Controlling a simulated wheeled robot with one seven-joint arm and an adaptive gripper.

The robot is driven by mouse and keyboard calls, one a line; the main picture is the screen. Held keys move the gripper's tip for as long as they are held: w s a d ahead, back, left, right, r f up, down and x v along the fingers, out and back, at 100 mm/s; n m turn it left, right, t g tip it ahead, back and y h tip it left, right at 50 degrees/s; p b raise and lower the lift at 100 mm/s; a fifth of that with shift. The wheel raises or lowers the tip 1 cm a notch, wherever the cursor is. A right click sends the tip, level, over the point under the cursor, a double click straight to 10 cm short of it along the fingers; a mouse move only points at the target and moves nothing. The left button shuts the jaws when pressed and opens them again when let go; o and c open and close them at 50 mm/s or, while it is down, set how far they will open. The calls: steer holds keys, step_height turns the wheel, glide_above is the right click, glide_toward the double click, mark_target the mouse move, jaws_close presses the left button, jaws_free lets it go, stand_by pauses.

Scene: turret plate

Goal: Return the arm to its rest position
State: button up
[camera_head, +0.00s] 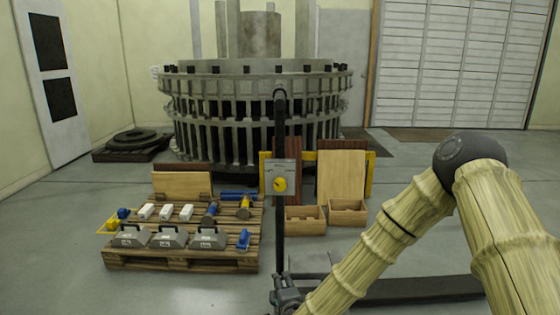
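My arm (400,225), in a pale, bamboo-like cover with a dark elbow joint (470,150), is bent in the right foreground. Its forearm slopes down to the lower left. A dark grey mechanism at its far end, which looks like my gripper (285,293), shows at the bottom edge, partly cut off. Its fingers cannot be made out. A black upright pole (280,230) rises just above it in the picture. I cannot tell whether the two touch.
A large grey ring structure (250,95) stands at the back. A wooden pallet (180,259) at left carries grey cases, white blocks and blue and yellow tools. Two open wooden boxes (304,226) (347,218) stand right of the pole. Floor at the right back is clear.

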steer(key=s+d+f+n+g, duration=0.3)
steer(key=s+f+n, duration=0.1)
steer(key=s+f, duration=0.4)
steer(key=s+d+f+n+g, duration=0.3)
steer(key=s+d+f, duration=0.1)
steer(key=s+f, duration=0.5)
steer(key=s+d+f+n+g+h, duration=0.1)
steer(key=s+d+f+n+g, duration=0.15)
steer(key=s+d, duration=0.45)
steer(key=s+d+f+n+g+h, duration=0.1)
steer(key=s+d+f+n+g, duration=0.15)
steer(key=s, duration=0.95)
steer(key=s+d+f+n+g+h, duration=0.1)
steer(key=s+d+f+n+g, duration=0.15)
steer(key=s+d, duration=0.5)
step_height(320, 180, up, 19)
steer(key=s+a+p, duration=0.1)
steer(key=a+p, duration=0.1)
steer(key=p, duration=1.7)
steer(key=shift+s, duration=0.25)
